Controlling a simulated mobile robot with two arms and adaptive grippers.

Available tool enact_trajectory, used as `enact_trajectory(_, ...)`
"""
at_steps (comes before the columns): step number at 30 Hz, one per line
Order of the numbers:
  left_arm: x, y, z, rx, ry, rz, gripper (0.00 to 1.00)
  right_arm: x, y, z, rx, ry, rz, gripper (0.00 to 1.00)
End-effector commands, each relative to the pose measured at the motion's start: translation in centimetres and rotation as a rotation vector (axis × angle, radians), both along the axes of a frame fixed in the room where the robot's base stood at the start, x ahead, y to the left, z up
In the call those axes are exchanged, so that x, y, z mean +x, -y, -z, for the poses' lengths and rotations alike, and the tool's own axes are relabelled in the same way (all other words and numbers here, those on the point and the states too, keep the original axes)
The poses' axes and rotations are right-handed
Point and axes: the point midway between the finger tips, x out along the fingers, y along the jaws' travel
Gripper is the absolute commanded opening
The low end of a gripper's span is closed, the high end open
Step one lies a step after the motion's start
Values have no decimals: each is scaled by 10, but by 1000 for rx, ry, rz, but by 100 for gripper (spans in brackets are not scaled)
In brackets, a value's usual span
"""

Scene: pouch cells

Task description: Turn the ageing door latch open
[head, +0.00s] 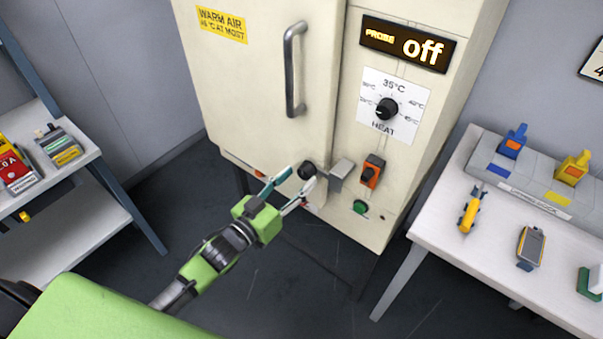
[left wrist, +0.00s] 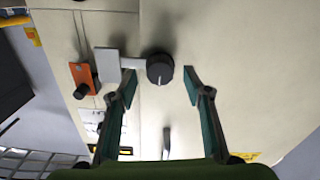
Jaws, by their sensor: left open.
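The cream ageing cabinet's door (head: 255,90) looks shut, with a vertical grey handle (head: 290,70). The door latch is a round black knob (head: 306,170) with a grey bar, low near the door's edge. The knob also shows in the left wrist view (left wrist: 160,68), the bar running left to a grey keeper block (left wrist: 107,64). My left gripper (head: 294,187) is open at the knob, its teal fingers on either side. In the left wrist view the fingers (left wrist: 162,82) stand apart from the knob, with gaps on both sides. My right gripper is not in view.
An orange switch with a black knob (head: 372,171) and a green button (head: 360,207) sit right of the latch. A heat dial (head: 387,109) and a display reading "off" (head: 408,43) are above. A white table (head: 440,217) stands right, a shelf (head: 75,170) left.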

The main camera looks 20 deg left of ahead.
Motion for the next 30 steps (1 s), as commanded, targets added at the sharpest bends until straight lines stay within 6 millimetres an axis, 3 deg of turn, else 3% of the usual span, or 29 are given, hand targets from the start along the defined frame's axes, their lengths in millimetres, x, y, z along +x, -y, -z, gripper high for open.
enact_trajectory(6,20,7,0,-1,-1,-1,45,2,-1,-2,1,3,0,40)
enact_trajectory(16,22,8,1,-1,-1,0,45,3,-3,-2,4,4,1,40)
enact_trajectory(21,22,8,1,-1,-1,0,1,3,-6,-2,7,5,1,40)
enact_trajectory(30,22,3,1,19,6,-1,0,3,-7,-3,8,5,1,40)
